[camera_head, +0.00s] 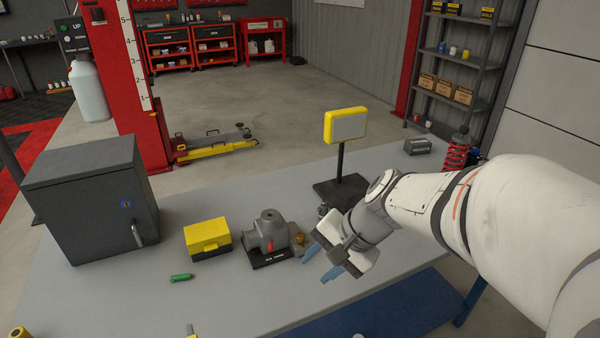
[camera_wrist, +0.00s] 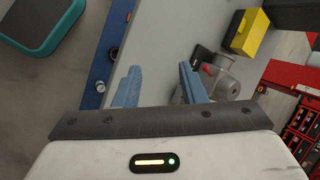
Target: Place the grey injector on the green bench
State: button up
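My gripper (camera_head: 321,264) is open and empty above the front right of the grey worktable (camera_head: 225,305). Its two blue fingers stand apart in the wrist view (camera_wrist: 158,88), with bare table between them. I cannot pick out the grey injector for certain in either view. A green, teal-sided bench or platform with a dark top (camera_wrist: 62,33) shows at the upper left of the wrist view, beyond the table's blue edge. It is cut off by the frame and not seen in the head view.
On the table stand a grey pump housing (camera_head: 268,232) on a black base, a yellow case (camera_head: 207,236), a dark cabinet (camera_head: 92,200), a yellow-framed display (camera_head: 345,125) and a small green cylinder (camera_head: 181,278). The housing is close left of my gripper. The table's front middle is largely clear.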

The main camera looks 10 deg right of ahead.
jog(key=w+a+f+m+t+y+b, duration=0.1)
jog(key=w+f+m+t+y, duration=0.15)
jog(key=w+m, duration=0.4)
jog(key=m+t+b, duration=0.4)
jog(key=m+t, duration=0.4)
jog(key=m, duration=0.8)
send_near(326, 203)
jog(key=shift+w+a+r+h, duration=0.15)
jog(key=shift+w+a+h, duration=0.3)
jog(key=shift+w+a, duration=0.75)
jog(key=shift+w, duration=0.3)
jog(key=x, duration=0.4)
jog(key=f+p+x, duration=0.1)
jog(key=x, duration=0.2)
jog(key=shift+d, duration=0.1)
jog(key=shift+s, duration=0.1)
grip_shut()
